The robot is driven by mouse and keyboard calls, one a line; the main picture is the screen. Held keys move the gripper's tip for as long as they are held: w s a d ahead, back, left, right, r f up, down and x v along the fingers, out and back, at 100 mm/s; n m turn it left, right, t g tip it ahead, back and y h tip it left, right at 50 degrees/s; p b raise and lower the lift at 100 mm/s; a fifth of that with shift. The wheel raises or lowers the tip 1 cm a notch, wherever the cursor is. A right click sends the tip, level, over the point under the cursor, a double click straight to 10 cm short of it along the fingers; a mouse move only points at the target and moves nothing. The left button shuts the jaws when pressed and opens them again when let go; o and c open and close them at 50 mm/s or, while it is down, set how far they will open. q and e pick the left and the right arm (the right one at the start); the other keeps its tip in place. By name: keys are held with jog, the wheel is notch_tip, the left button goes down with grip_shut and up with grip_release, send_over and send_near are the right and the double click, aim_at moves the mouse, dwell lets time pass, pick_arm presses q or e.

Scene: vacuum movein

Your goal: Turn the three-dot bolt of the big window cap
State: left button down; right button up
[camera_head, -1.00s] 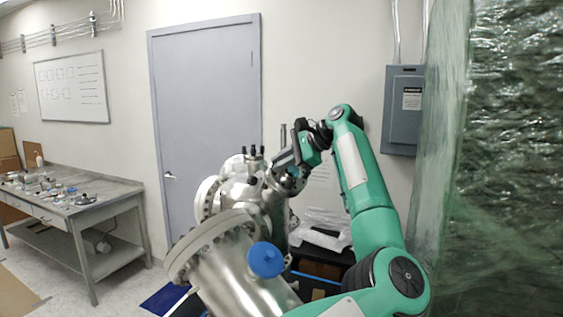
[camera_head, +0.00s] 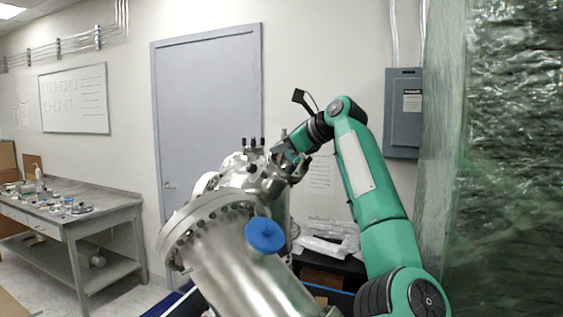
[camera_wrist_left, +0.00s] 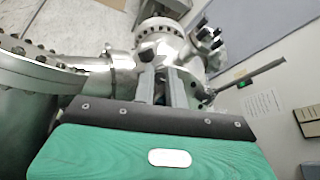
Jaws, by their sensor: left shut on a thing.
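The steel vacuum chamber (camera_head: 236,262) fills the lower middle of the head view, with a blue round knob (camera_head: 265,235) on its near side. Black-topped bolts (camera_head: 253,143) stand up from its far fitting and also show in the wrist view (camera_wrist_left: 208,38). I cannot make out the three-dot mark or tell which part is the big window cap. My left gripper (camera_head: 277,158) is at the fitting's right side. In the wrist view its two fingers (camera_wrist_left: 162,82) reach to the steel fitting and are shut on a small part there. The fingers hide that part. My right gripper is out of view.
A metal rod (camera_wrist_left: 252,72) sticks out beside the fingers in the wrist view. Plastic-wrapped items (camera_head: 330,240) lie on a dark table behind the chamber. A green translucent curtain (camera_head: 500,160) closes off the right. A grey bench (camera_head: 110,205) stands left.

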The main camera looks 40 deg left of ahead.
pick_arm(q)
jog(key=m+t+b, duration=0.1)
jog(key=m+b, duration=0.1)
jog(key=m+t+b, duration=0.1)
jog(key=m, duration=0.1)
jog(key=shift+f+b, duration=0.35)
jog(key=shift+f, duration=0.05)
jog(key=m+t+b, duration=0.1)
jog(key=m+b, duration=0.1)
jog(key=m, duration=0.1)
jog(key=shift+s+t, duration=0.1)
jog(key=shift+t, duration=0.2)
jog(key=shift+r+m+b, duration=0.1)
jog(key=shift+m+b, duration=0.2)
jog(key=shift+m, duration=0.2)
jog(key=shift+m+t+b, duration=0.5)
jog(key=shift+m+b, duration=0.1)
jog(key=shift+m, duration=0.4)
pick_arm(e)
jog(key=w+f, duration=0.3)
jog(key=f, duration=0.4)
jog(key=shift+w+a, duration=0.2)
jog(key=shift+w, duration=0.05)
pick_arm(q)
jog(key=shift+r, duration=0.1)
